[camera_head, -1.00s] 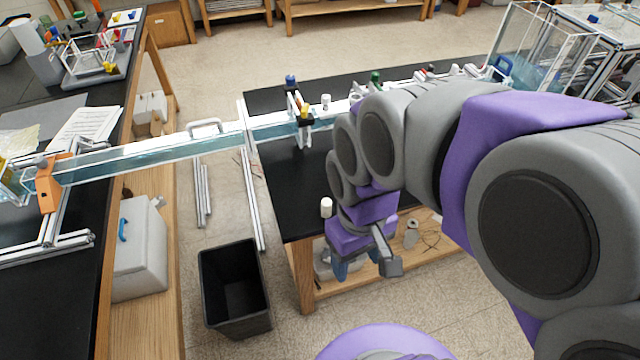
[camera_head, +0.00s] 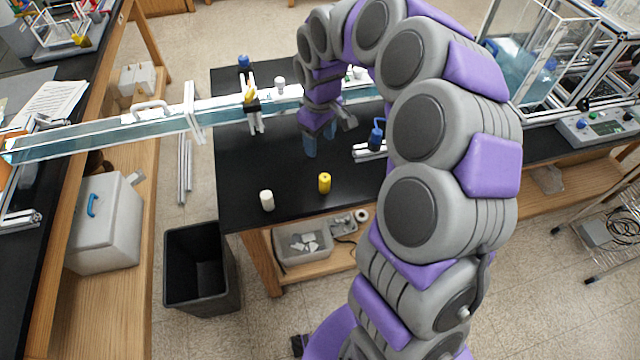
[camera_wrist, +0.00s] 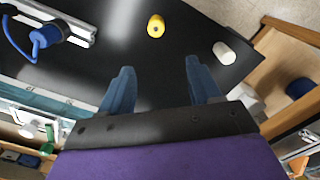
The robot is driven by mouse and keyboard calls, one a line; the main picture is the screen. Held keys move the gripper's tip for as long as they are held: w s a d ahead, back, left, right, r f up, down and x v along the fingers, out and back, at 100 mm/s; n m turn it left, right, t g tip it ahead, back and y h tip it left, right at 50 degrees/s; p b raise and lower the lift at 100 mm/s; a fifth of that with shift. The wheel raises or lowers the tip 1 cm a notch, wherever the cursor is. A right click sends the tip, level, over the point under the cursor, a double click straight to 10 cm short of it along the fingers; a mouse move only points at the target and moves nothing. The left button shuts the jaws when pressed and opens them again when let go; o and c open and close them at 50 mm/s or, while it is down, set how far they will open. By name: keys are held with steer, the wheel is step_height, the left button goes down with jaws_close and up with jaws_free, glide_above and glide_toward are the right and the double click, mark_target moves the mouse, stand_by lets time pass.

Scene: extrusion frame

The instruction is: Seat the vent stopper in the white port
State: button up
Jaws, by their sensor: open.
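A yellow cylinder (camera_head: 324,183) and a white cylinder (camera_head: 267,200) stand apart on the black bench top (camera_head: 235,160). Both also show in the wrist view, yellow (camera_wrist: 155,26) and white (camera_wrist: 224,52). I cannot tell which one is the vent stopper. A small white fitting (camera_head: 280,84) stands by the clear channel (camera_head: 225,110) behind them; I cannot tell if it is the white port. My gripper (camera_head: 318,142) is over the bench, behind the yellow cylinder in the head view. In the wrist view its blue fingers (camera_wrist: 163,80) are apart with nothing between them.
A blue fitting with a hose on a metal rail (camera_head: 372,145) stands right of my gripper. A clamp stand with a yellow part (camera_head: 252,105) holds the channel. A black bin (camera_head: 200,268) is on the floor. The front left of the bench top is mostly clear.

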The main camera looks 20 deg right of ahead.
steer(key=b, duration=0.2)
glide_above(323, 177)
steer(key=d, duration=0.2)
steer(key=f, duration=0.7)
steer(key=shift+w+a+f, duration=0.1)
steer(key=shift+w, duration=0.1)
steer(key=f, duration=0.3)
steer(key=f+b, duration=0.1)
steer(key=f, duration=0.2)
steer(key=f+b, duration=0.1)
steer(key=f, duration=0.2)
steer(key=shift+s+a, duration=0.15)
steer(key=shift+s, duration=0.1)
steer(key=shift+a+f, duration=0.15)
steer(key=shift+a, duration=0.75)
steer(key=shift+c, duration=0.8)
steer(key=shift+d, duration=0.65)
steer(key=c, duration=0.5)
steer(key=shift+d, duration=0.15)
steer(key=shift+c, duration=2)
steer(key=shift+a+r, duration=0.2)
steer(key=shift+a, duration=0.5)
steer(key=shift+c, duration=0.3)
